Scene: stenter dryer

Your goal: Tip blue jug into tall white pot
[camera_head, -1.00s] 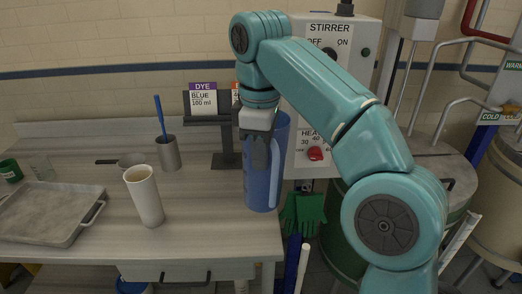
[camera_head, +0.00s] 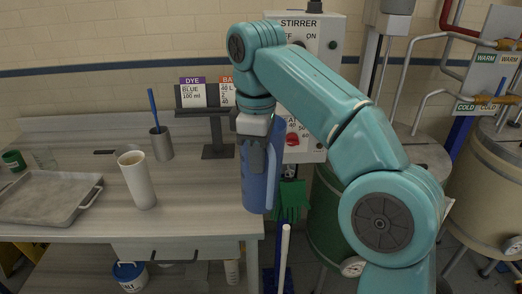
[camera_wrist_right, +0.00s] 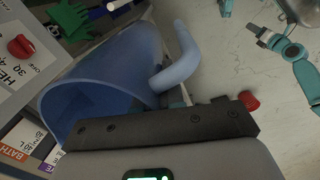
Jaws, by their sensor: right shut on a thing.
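The blue jug (camera_head: 261,185) is upright in the head view, its handle on the right, in front of the bench's right end. My right gripper (camera_head: 254,152) is shut on it. In the right wrist view the jug (camera_wrist_right: 105,75) shows its open mouth and curved handle beside the dark gripper bar; I cannot tell what is inside. The tall white pot (camera_head: 139,186) stands upright on the bench, left of the jug and apart from it, with a brownish inside. My left gripper is not in the head view.
A grey tray (camera_head: 48,198) lies at the bench's left. A metal cup (camera_head: 161,145) with a blue stick stands behind the pot. A dye card stand (camera_head: 217,151) is behind the jug. Green gloves (camera_head: 291,198) hang right of it. Bench between pot and jug is clear.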

